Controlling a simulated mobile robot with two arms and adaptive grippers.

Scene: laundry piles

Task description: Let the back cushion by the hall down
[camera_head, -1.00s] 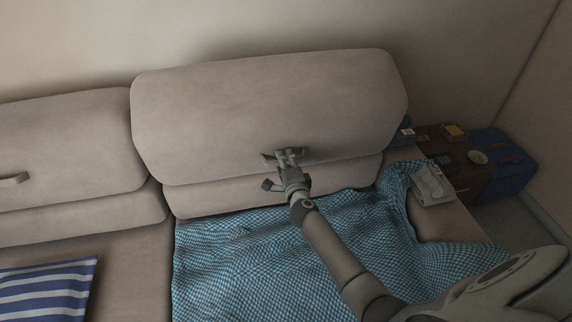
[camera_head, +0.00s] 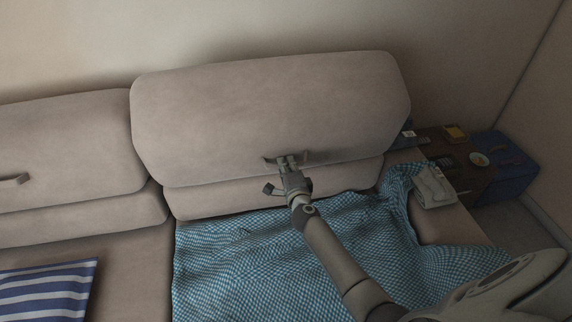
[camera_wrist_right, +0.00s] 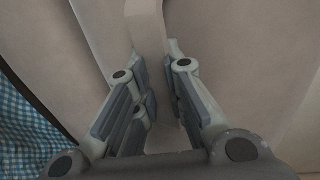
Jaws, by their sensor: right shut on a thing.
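The back cushion (camera_head: 265,110) on the right half of the sofa is a large beige block, standing raised above a lower beige backrest part (camera_head: 230,195). A fabric pull strap sits low on its front face. My right gripper (camera_head: 287,162) is at that strap in the head view. In the right wrist view the fingers (camera_wrist_right: 158,85) are closed on the beige strap (camera_wrist_right: 146,28), which runs up between them against the cushion face (camera_wrist_right: 230,50). My left gripper is not in view.
A second back cushion (camera_head: 65,145) with its own strap (camera_head: 15,181) stands at the left. A blue checked blanket (camera_head: 235,265) covers the right seat. A striped pillow (camera_head: 45,290) lies on the left seat. A folded white cloth (camera_head: 433,187), brown table (camera_head: 470,177) and blue box (camera_head: 505,165) are at the right.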

